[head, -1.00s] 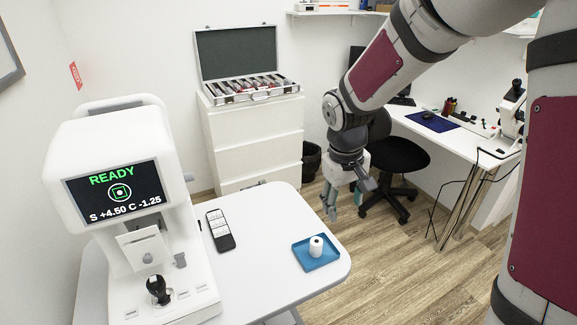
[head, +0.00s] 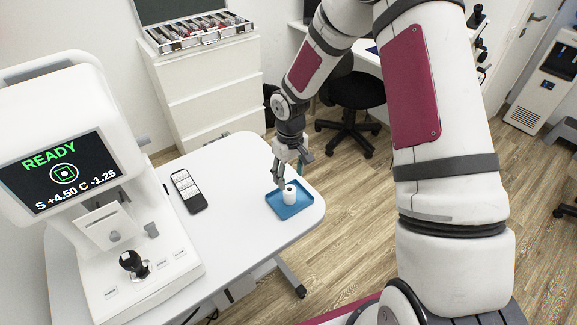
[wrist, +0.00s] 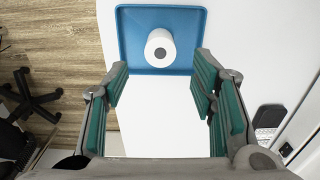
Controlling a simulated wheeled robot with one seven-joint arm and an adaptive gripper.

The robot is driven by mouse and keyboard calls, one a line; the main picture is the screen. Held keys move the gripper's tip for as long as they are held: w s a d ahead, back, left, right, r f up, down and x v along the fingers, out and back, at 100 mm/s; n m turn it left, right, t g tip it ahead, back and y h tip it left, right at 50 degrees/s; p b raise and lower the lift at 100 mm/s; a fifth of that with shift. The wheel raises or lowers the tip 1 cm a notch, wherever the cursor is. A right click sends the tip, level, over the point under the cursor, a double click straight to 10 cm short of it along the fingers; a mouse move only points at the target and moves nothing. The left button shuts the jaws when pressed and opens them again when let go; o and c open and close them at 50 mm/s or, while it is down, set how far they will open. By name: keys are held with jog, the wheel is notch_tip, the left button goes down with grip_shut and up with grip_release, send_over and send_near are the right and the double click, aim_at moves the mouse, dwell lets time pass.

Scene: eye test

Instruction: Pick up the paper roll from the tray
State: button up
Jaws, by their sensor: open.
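The white paper roll (head: 290,194) stands upright on the small blue tray (head: 279,208), near the rounded corner of the white table. In the wrist view the roll (wrist: 160,48) shows from above with its dark core hole, and the blue tray (wrist: 130,35) lies around it. My gripper (head: 291,175) is just behind and above the tray in the head view. In the wrist view my gripper (wrist: 160,92) is open, with its green-padded fingers wide apart and nothing between them. The roll lies ahead of the fingertips, apart from them.
A dark handheld device (head: 189,191) lies on the white table (head: 235,165) left of the tray. The eye-test machine (head: 75,180) with a READY screen stands at the left. A black chair (head: 352,95) and a white drawer cabinet (head: 205,90) are behind.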

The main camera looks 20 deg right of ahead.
aim_at(290, 189)
jog(key=shift+f+b, duration=1.2)
jog(key=shift+f, duration=1.85)
jog(key=shift+c, duration=0.3)
jog(key=c, duration=0.8)
jog(key=shift+r, duration=0.2)
jog(key=shift+r+p, duration=0.95)
jog(key=shift+r, duration=0.9)
